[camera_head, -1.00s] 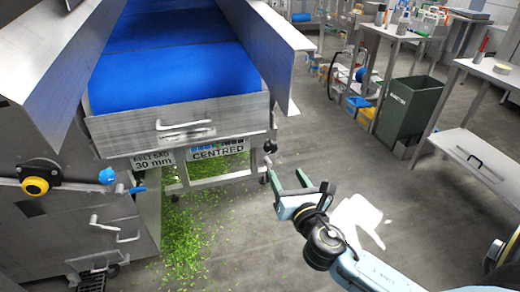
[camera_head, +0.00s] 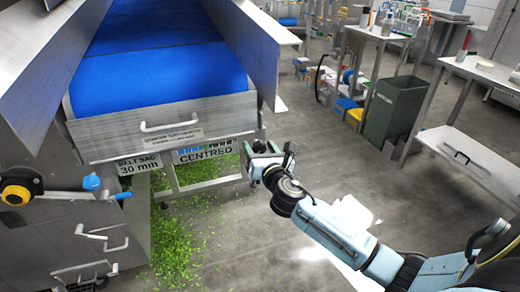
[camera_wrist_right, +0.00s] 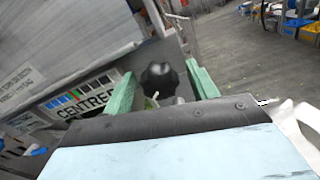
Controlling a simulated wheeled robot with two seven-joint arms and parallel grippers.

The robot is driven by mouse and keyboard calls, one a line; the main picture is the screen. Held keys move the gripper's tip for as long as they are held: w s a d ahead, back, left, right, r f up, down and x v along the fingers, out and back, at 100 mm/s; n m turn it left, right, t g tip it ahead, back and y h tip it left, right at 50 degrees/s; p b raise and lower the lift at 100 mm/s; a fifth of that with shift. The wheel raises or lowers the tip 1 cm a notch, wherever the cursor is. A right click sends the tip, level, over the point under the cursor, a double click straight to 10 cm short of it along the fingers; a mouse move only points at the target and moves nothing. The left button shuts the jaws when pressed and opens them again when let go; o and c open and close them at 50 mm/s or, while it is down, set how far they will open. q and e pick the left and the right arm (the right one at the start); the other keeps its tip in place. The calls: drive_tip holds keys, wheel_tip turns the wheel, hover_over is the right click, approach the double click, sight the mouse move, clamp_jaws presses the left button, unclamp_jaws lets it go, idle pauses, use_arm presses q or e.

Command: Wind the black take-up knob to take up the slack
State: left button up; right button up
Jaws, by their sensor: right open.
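The black take-up knob (camera_wrist_right: 161,80) shows in the right wrist view as a dark lobed knob at the conveyor's end, between the green fingers of my right gripper (camera_wrist_right: 163,90). The fingers stand apart on either side of it, and I cannot tell whether they touch it. In the head view my right gripper (camera_head: 262,158) is at the right front corner of the conveyor and largely hides the knob. A sign (camera_head: 140,165) reads "BELT SAG 30 mm". Beside it an indicator (camera_head: 206,152) reads "CENTRED". The blue belt (camera_head: 155,80) lies above. My left gripper is not seen.
A yellow and black knob (camera_head: 16,194) and a blue-handled valve (camera_head: 93,183) are on the machine at left. Green scraps (camera_head: 185,240) cover the floor below. A dark green bin (camera_head: 395,108) and steel tables stand at right. The floor between is open.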

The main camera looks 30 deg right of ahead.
drive_tip(key=shift+c, duration=0.2)
drive_tip(key=c, duration=0.9)
drive_tip(key=shift+c, duration=0.2)
drive_tip(key=shift+m, duration=0.3)
